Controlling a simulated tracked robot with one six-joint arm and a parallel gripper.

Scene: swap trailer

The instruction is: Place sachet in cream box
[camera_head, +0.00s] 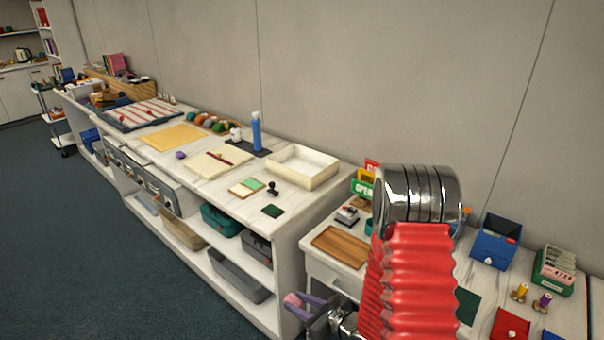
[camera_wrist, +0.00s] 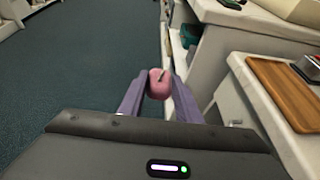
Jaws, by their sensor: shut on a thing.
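My gripper (camera_head: 303,302) is low in front of the white counter, out over the floor beside the lower desk. Its purple fingers are shut on a small pink sachet (camera_head: 293,299), which also shows between the fingertips in the wrist view (camera_wrist: 159,84). The cream box (camera_head: 302,179) is an open, shallow box on the near right end of the white counter (camera_head: 325,196). It looks empty, though its near inner side is partly hidden. The gripper is below the counter top and apart from the box.
A black-handled stamp (camera_head: 272,188), a green pad (camera_head: 272,211) and a small notebook (camera_head: 241,189) lie in front of the box. A blue bottle (camera_head: 257,133) stands behind left. The lower desk at right holds a wooden board (camera_head: 340,246).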

